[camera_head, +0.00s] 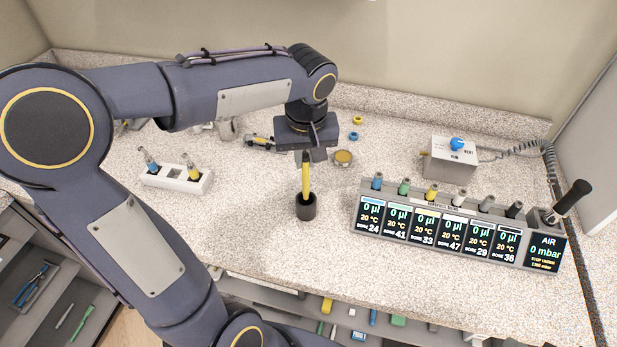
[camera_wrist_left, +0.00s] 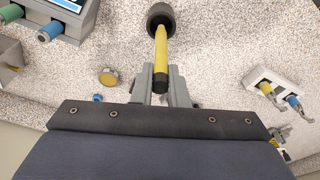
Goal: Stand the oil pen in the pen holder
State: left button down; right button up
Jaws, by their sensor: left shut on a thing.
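The oil pen (camera_head: 306,180) is yellow with a dark top end and stands close to upright. My left gripper (camera_head: 311,157) is shut on its upper part; the fingers (camera_wrist_left: 162,88) show on both sides of the pen (camera_wrist_left: 161,55) in the left wrist view. The pen holder (camera_head: 306,208) is a small round black cup on the speckled counter, directly below the gripper. It also shows in the left wrist view (camera_wrist_left: 160,12). The pen's lower end meets the cup's mouth and seems to be inside it; its depth is hidden. My right gripper is not in view.
A white block (camera_head: 177,180) with tools stands left. A row of labelled displays (camera_head: 440,231) with coloured plugs stands right, a grey box with blue knob (camera_head: 452,160) behind it. A small yellow-topped tin (camera_head: 343,158) sits near the gripper. The counter around the holder is clear.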

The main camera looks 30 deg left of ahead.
aim_at(306, 175)
pick_arm(q)
jog(key=shift+f, duration=2.7)
jog(key=c, duration=1.4)
grip_release()
jog(key=shift+c, duration=0.2)
jog(key=r, duration=0.3)
jog(key=s+r, duration=0.1)
jog(key=r, duration=0.3)
jog(key=d+r, duration=0.1)
jog(key=r, duration=0.3)
jog(key=shift+s+r, duration=0.2)
jog(key=shift+r, duration=0.05)
jog(key=s+d+f+m+t+h, duration=0.1)
jog(key=s+f, duration=0.3)
jog(key=s, duration=0.4)
jog(key=s+d+f+m+t+h, duration=0.2)
jog(key=s+f+m+t+h, duration=0.1)
jog(key=s, duration=0.4)
jog(key=shift+s+d+f+m+h, duration=0.15)
jog(key=shift+s+f+m+h, duration=0.3)
jog(key=shift+m, duration=0.35)
